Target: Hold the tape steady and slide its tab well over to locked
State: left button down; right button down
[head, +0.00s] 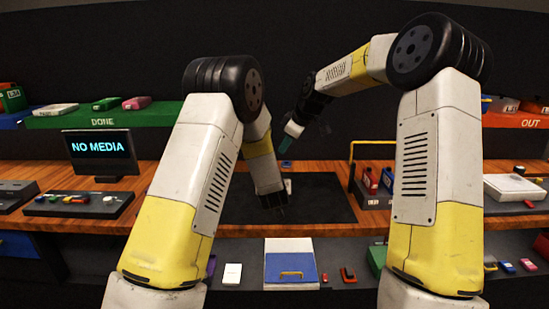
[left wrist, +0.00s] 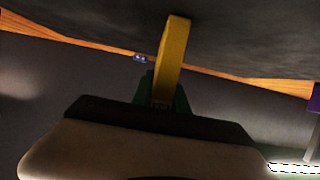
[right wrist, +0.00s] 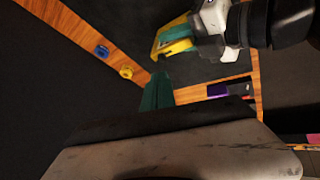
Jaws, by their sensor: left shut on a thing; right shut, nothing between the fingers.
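The tape is a yellow piece (left wrist: 174,55) seen edge-on in the left wrist view, standing between the green fingertips of my left gripper (left wrist: 160,92). It also shows as a yellow shape (right wrist: 176,46) in the right wrist view. My left gripper is shut on it; in the head view that gripper is mostly hidden by my left arm. The tab and any lock marking cannot be made out. My right gripper (head: 285,144) has its teal fingertips together, empty, above the dark mat. In the right wrist view its fingertips (right wrist: 157,92) are apart from the tape.
The dark mat (head: 325,197) lies on the wooden bench, largely clear. A yellow frame (head: 352,160) with red cartridges (head: 370,179) stands right of it. A NO MEDIA screen (head: 98,147) stands left. Blue (right wrist: 101,51) and yellow (right wrist: 125,72) round pieces sit on the wood.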

pick_arm(q)
jog(key=shift+d+f, duration=0.15)
pick_arm(e)
jog(key=w+a+r+m+g+h, duration=0.1)
jog(key=w+a+m+h, duration=0.45)
jog(key=m, duration=0.75)
jog(key=shift+y, duration=0.65)
jog(key=f, duration=0.3)
jog(key=w+d+f, duration=0.1)
jog(key=f, duration=0.5)
jog(key=shift+w+d, duration=0.35)
jog(key=shift+w, duration=0.05)
jog(key=shift+s, duration=0.75)
